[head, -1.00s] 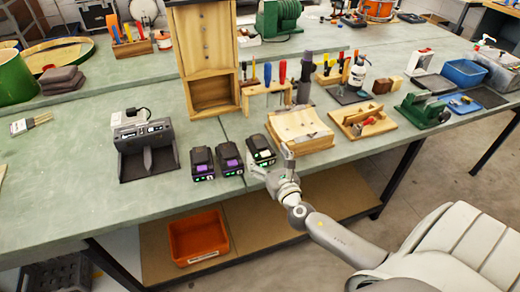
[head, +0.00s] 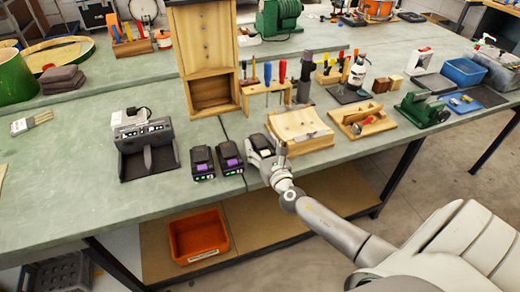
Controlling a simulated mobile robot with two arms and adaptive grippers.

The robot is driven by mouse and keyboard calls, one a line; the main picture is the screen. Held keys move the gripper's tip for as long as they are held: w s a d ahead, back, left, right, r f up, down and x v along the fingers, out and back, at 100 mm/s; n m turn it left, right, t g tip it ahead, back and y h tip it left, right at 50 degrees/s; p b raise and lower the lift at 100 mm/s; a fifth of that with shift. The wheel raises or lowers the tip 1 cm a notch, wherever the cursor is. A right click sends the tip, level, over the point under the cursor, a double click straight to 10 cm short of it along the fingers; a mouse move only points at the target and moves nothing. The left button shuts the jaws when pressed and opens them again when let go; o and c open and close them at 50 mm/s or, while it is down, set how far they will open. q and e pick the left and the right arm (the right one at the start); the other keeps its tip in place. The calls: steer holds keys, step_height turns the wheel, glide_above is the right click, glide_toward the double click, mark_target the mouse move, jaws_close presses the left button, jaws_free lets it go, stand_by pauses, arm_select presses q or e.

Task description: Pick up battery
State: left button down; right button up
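Several dark battery packs stand in a row near the front edge of the bench. The left battery (head: 202,162) and the middle battery (head: 229,155), with a purple label, stand free. The right battery (head: 260,142) is partly hidden by my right gripper (head: 267,156), which has come in from the front right. Its fingers look spread, one on each side of the battery's near end. I cannot tell whether they touch it. My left gripper is out of view.
A dark charger (head: 146,145) stands left of the batteries. A wooden block with a curved top (head: 300,128) sits close to the right of the gripper. A tall wooden cabinet (head: 205,55) stands behind. An orange bin (head: 198,236) is on the lower shelf.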

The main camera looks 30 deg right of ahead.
mark_target(262, 145)
steer(key=c, duration=0.4)
steer(key=shift+c, duration=0.2)
steer(key=shift+r, duration=0.1)
steer(key=shift+r, duration=0.45)
step_height(262, 145, up, 2)
steer(key=shift+r+p, duration=0.15)
steer(key=shift+p, duration=0.65)
steer(key=s+r+p, duration=0.1)
steer(key=s+r, duration=0.1)
steer(key=s+d+r+p, duration=0.1)
steer(key=s+r, duration=0.1)
steer(key=r, duration=0.1)
steer(key=shift+s+r, duration=0.15)
steer(key=shift+r, duration=0.05)
steer(key=s+d+r, duration=0.2)
steer(key=s+r, duration=0.2)
steer(key=s, duration=0.5)
steer(key=shift+s+d+b, duration=0.15)
steer(key=shift+s+b, duration=0.05)
steer(key=shift+b, duration=0.2)
